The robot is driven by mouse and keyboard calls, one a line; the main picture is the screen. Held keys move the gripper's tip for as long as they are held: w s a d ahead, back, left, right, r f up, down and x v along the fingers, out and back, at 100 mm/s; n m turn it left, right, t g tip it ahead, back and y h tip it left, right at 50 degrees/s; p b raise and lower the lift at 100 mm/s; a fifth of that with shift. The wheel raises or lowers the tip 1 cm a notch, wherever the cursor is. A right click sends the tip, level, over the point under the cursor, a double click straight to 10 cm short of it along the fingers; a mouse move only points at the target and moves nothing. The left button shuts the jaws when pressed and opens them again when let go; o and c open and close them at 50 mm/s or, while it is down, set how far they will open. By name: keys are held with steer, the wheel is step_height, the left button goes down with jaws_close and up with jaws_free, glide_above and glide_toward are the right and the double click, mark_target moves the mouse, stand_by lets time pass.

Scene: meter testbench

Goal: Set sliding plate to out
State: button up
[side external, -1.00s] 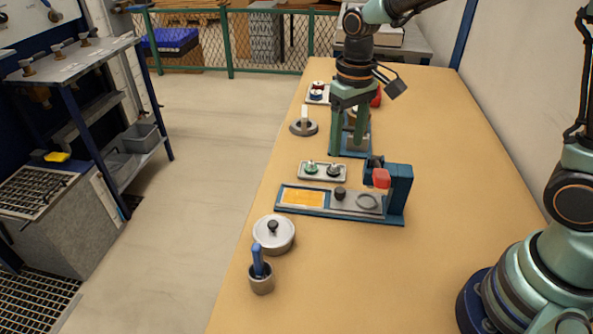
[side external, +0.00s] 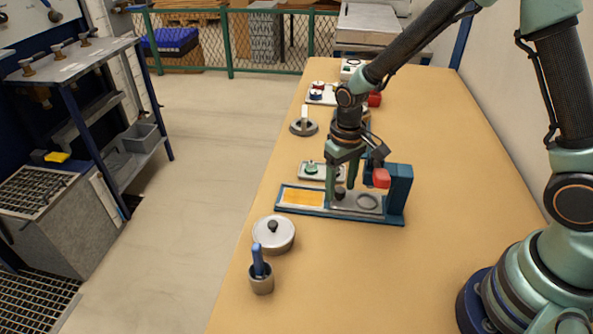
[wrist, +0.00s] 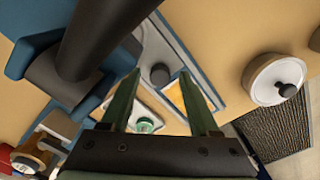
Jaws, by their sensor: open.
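The sliding plate (side external: 356,203) is a grey plate with a dark round knob (side external: 340,194) and a ring mark. It lies in a blue-framed fixture (side external: 290,208), beside a yellow-orange panel (side external: 302,197) on the left. A blue post with a red block (side external: 381,178) rises at the fixture's right end. My gripper (side external: 339,199) points down over the plate, open, its fingers around or just above the knob. In the wrist view the knob (wrist: 160,74) shows between the two fingertips; contact cannot be told.
A lidded metal pot (side external: 273,234) and a cup with a blue handle (side external: 261,277) stand nearer the front. A small panel with a green knob (side external: 311,169) lies just behind the fixture. The table's right side is clear.

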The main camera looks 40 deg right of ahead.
steer(key=shift+c, duration=0.4)
jaws_close()
stand_by(1.1)
